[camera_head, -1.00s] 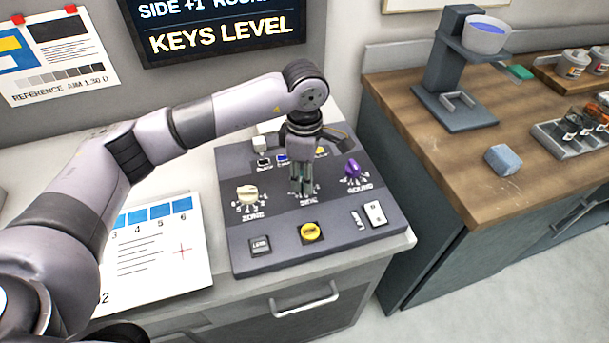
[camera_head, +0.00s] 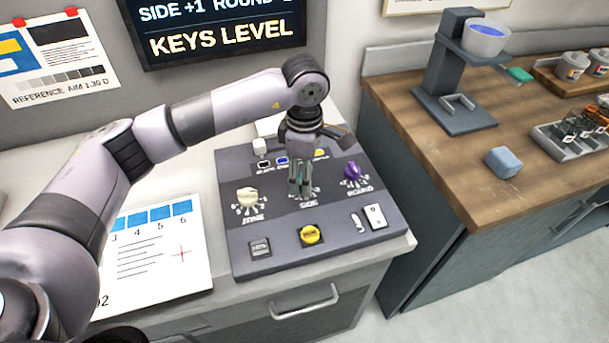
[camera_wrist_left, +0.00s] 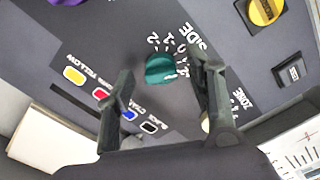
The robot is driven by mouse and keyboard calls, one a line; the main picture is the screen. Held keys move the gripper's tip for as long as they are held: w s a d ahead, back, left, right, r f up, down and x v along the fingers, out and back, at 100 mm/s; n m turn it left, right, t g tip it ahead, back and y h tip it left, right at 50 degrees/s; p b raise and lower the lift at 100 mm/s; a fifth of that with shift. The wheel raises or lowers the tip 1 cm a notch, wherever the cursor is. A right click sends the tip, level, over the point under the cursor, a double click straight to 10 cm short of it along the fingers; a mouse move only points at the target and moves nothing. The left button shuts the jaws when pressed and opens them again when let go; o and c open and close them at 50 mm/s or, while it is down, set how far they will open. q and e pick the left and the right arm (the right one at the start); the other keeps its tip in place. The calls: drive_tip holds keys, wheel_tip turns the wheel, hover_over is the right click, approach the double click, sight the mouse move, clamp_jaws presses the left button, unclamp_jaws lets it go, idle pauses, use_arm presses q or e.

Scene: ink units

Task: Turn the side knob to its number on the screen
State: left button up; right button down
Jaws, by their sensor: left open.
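The side knob is teal and shows in the left wrist view (camera_wrist_left: 158,69) on the dark panel, beside an arc of white numbers and the word SIDE. I cannot tell which number its mark meets. In the head view my gripper mostly hides it. My left gripper (camera_head: 301,184) points down over the knob, fingers open. In the left wrist view its fingers (camera_wrist_left: 163,78) stand apart on either side of the knob; I cannot tell if they touch it. The wall screen (camera_head: 222,30) reads SIDE +1 and KEYS LEVEL, with its top cut off. My right gripper is not in view.
A cream zone knob (camera_head: 248,197) stands left of the gripper and a purple round knob (camera_head: 352,172) right. A yellow button (camera_head: 311,235) is in front. A printed sheet (camera_head: 160,250) lies left of the panel. A wooden counter (camera_head: 430,130) is at right.

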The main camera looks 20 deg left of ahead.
use_arm(q)
wheel_tip(320, 180, up, 11)
drive_tip(key=shift+f, duration=0.15)
idle(0.4)
